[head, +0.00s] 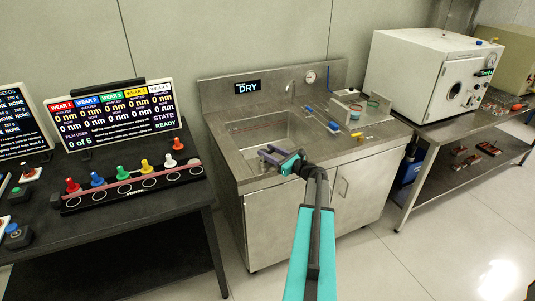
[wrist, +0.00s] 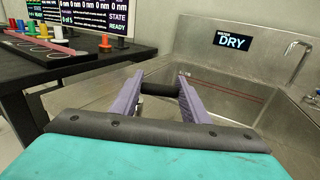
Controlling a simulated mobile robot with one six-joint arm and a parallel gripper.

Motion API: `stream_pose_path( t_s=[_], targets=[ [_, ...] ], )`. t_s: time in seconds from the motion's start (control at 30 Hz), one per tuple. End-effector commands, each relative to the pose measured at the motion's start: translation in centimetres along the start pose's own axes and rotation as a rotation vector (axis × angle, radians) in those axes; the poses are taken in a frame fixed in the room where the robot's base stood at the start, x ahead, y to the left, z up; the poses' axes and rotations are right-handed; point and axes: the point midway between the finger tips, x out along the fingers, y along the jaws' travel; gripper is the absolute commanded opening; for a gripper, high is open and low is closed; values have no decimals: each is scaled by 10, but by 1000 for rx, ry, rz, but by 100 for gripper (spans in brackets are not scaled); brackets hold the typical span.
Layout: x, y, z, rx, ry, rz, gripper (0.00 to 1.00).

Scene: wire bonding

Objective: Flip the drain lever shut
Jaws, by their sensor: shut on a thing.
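My gripper (head: 272,153) is over the front left part of the steel sink basin (head: 285,128). In the wrist view its two purple fingers (wrist: 160,88) are shut on a short black bar, which looks like the grip of the drain lever (wrist: 160,90). The bar lies crosswise between the fingers. The rest of the lever is hidden, so I cannot tell its angle. A small display (head: 247,87) on the sink's back panel reads DRY, and it also shows in the wrist view (wrist: 233,41).
A faucet (head: 291,90) stands at the sink's back. Blue-handled tools (head: 322,119) and small dishes lie on the counter to the right. A black table (head: 110,220) with coloured pegs stands close on the left. A white oven-like box (head: 425,75) is at right.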

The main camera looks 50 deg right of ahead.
Motion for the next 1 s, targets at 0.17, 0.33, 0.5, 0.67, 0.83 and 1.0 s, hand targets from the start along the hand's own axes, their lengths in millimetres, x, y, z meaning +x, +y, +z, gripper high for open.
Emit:
stream_pose_path(
  t_s=[0.17, 0.33, 0.5, 0.67, 0.83, 1.0],
  targets=[
    [-3, 3, -2, -2, -1, -62, 19],
    [-5, 3, -2, -2, -1, -126, 19],
    [-8, 3, -2, -2, -1, -191, 19],
    [-10, 4, -2, -3, -2, -255, 19],
    [-13, 4, -2, -3, -2, -322, 19],
    [-14, 5, -2, -3, -3, -382, 19]
  ],
)
